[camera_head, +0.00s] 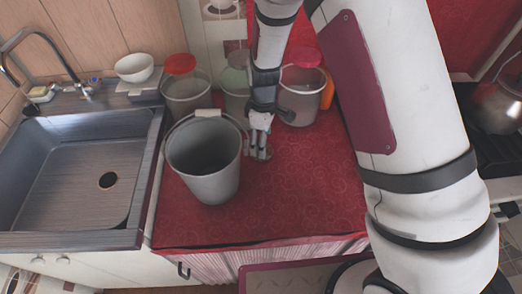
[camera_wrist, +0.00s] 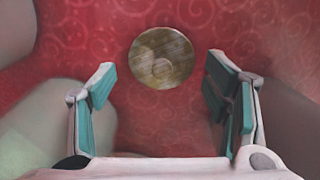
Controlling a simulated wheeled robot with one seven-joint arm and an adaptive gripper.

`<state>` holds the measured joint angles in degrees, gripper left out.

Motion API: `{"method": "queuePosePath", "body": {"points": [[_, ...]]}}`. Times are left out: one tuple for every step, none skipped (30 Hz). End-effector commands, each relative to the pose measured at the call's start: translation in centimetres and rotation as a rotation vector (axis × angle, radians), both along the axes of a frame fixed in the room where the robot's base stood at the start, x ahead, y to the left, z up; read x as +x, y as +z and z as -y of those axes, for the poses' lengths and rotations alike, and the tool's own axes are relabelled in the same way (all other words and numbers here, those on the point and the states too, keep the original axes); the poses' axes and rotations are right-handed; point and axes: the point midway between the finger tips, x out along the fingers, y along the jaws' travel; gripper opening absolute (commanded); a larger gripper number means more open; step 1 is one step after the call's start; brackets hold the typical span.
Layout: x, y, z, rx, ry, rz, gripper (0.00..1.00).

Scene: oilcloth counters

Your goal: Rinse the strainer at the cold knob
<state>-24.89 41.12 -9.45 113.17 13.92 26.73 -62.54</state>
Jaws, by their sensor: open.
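A round, flat, brass-coloured disc (camera_wrist: 162,58), which looks like the strainer, lies on the red counter. In the head view its edge (camera_head: 266,153) shows beside the grey bucket, partly hidden by my gripper (camera_head: 260,135). In the wrist view my gripper (camera_wrist: 160,78) is open and empty above the counter. The disc is ahead of the fingertips, roughly centred between them, and not held. A small blue knob (camera_head: 93,80) sits by the faucet (camera_head: 50,48) behind the sink at the left.
The grey bucket (camera_head: 205,170) stands close left of my gripper. Lidded containers stand behind, one red-lidded at left (camera_head: 185,95) and one at right (camera_head: 300,98). A white bowl (camera_head: 134,67) is behind the sink. The counter (camera_head: 310,195) is clear at front right.

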Motion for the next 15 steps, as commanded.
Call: {"method": "queuePosePath", "body": {"points": [[-0.1,-0.8,-0.3,-0.003,0.002,-0.004,0.7],[-0.1,-1.2,-0.4,-0.003,0.002,-0.004,0.7],[-0.1,-1.8,-0.6,-0.003,0.003,-0.004,0.7],[-0.1,-2.2,-0.5,-0.002,0.001,-0.003,0.7],[-0.1,-2.6,-0.5,-0.002,0.0,-0.003,0.7],[-0.1,-3.0,-0.5,-0.002,0.0,-0.003,0.7],[0.0,-3.2,-0.5,-0.001,0.0,-0.003,0.7],[0.0,-3.4,-0.5,-0.001,0.001,-0.001,0.7],[0.0,-3.5,-0.5,-0.001,0.001,0.0,0.7],[0.0,-3.6,-0.5,-0.001,0.002,0.0,0.7],[0.0,-3.7,-0.5,-0.001,0.001,0.0,0.7],[0.0,-3.7,-0.5,-0.001,0.001,0.0,0.7],[0.0,-3.7,-0.5,0.0,0.001,0.0,0.7],[0.0,-3.7,-0.5,0.0,0.001,0.0,0.7],[0.0,-3.7,-0.5,0.0,0.001,0.0,0.7]]}}
